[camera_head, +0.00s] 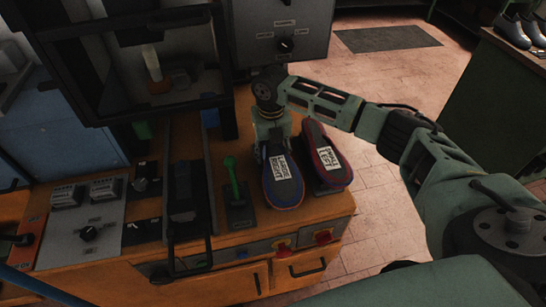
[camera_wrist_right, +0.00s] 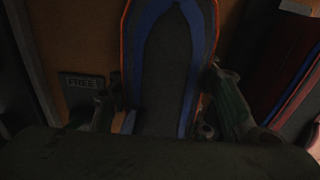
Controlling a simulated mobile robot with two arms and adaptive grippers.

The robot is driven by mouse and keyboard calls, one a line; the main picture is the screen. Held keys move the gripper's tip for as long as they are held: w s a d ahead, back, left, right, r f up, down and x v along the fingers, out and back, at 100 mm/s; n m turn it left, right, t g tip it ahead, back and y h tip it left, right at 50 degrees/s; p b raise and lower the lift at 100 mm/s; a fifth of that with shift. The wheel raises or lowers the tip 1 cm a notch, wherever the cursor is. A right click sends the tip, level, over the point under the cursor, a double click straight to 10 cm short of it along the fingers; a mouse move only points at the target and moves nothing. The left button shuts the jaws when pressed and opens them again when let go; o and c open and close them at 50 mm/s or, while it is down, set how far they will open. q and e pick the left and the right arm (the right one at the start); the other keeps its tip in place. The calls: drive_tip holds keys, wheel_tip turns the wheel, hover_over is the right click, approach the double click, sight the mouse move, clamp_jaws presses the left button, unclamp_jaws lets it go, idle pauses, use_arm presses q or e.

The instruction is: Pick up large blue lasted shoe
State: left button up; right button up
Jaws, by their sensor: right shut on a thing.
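The large blue lasted shoe (camera_head: 283,186) lies on the wooden bench top, its near end toward me, with a white label that seems to read LARGE RIGHT. My right gripper (camera_head: 272,128) reaches down over its far end. In the right wrist view the shoe (camera_wrist_right: 168,50) is grey with a blue band and orange edge, and the fingers of my right gripper (camera_wrist_right: 165,108) press on both its sides. I cannot tell whether the shoe is clear of the bench. The far end is hidden by the gripper. My left gripper is not in view.
A red shoe (camera_head: 331,166) with a white label lies close to the right of the blue one. A green lever (camera_head: 232,180) stands just left. The dark press machine (camera_head: 165,65) rises behind left. A control box (camera_head: 282,35) stands behind. Open floor lies to the right.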

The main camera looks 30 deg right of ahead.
drive_tip(key=shift+w+r, duration=0.1)
drive_tip(key=shift+r, duration=0.15)
wheel_tip(320, 180, up, 4)
drive_tip(key=shift+f+b, duration=0.2)
drive_tip(key=shift+b, duration=0.55)
drive_tip(key=s+d+r+b, duration=0.2)
drive_tip(key=s+d+r, duration=0.2)
drive_tip(key=s+r, duration=0.3)
drive_tip(key=s, duration=0.4)
drive_tip(key=shift+d, duration=0.2)
